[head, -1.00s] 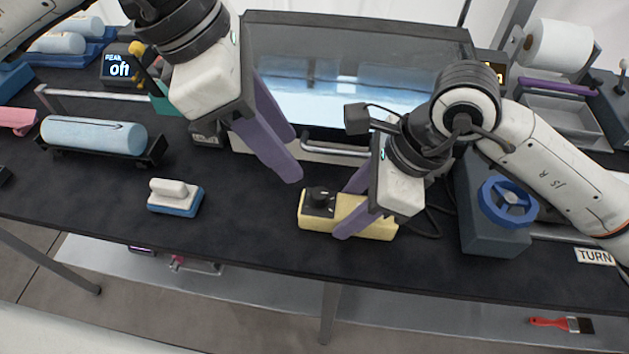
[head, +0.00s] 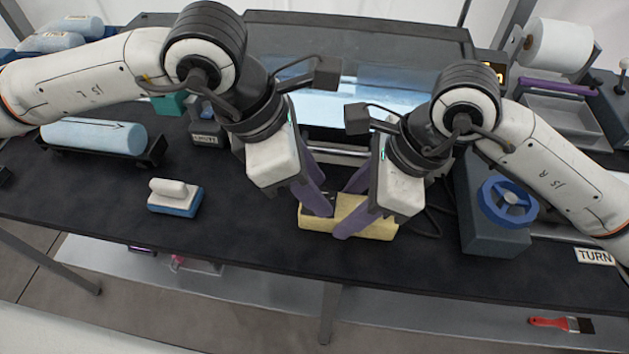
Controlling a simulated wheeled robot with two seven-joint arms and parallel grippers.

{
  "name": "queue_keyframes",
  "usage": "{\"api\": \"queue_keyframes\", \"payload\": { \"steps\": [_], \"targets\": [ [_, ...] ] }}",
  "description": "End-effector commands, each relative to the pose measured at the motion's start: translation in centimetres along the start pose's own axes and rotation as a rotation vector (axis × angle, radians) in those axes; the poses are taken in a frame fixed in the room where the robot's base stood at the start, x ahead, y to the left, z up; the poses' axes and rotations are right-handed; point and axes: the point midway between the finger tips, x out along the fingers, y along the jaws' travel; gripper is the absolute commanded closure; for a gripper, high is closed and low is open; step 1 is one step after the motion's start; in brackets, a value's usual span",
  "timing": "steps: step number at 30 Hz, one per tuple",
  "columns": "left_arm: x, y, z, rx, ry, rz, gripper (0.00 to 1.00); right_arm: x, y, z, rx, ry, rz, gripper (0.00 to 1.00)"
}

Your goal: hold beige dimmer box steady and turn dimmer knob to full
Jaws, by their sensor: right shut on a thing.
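The beige dimmer box (head: 379,230) lies on the dark bench near its front edge. My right gripper (head: 350,211) is shut on the box, its purple fingers across the middle of it. My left gripper (head: 322,205) reaches down to the left part of the box, where the black dimmer knob is. Its purple fingers hide most or all of the knob. I cannot tell whether they are closed on the knob or only around it.
A white-and-blue sponge block (head: 175,197) lies to the left. A grey unit with a blue handwheel (head: 507,202) stands to the right. A glass-fronted case (head: 400,50) is behind. A light blue roll (head: 94,136) sits in a holder at far left.

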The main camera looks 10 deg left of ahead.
Motion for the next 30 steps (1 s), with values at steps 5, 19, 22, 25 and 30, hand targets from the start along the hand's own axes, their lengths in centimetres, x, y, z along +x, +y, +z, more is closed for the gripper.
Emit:
{"api": "queue_keyframes", "payload": {
  "steps": [5, 19, 22, 25, 30],
  "targets": [
    [-0.03, 0.0, 0.02, 0.0, 0.0, 0.0, 0.96, -0.03, -0.01, 0.04, 0.0, -0.001, 0.0, 0.85],
    [-0.01, 0.22, 0.14, 0.242, 0.0, -0.101, 1.0, -0.01, 0.01, 0.01, -0.001, 0.0, 0.0, 0.85],
    [0.0, 0.27, 0.13, 0.317, 0.0, -0.132, 1.0, -0.01, 0.02, 0.01, -0.001, 0.0, 0.0, 0.85],
    [-0.03, 0.27, 0.15, 0.364, -0.001, -0.152, 1.0, 0.0, 0.02, 0.01, -0.001, 0.0, 0.0, 0.85],
    [-0.04, 0.29, 0.14, 0.386, -0.002, -0.159, 1.0, 0.0, 0.02, 0.01, -0.001, 0.0, 0.0, 0.85]
  ]
}}
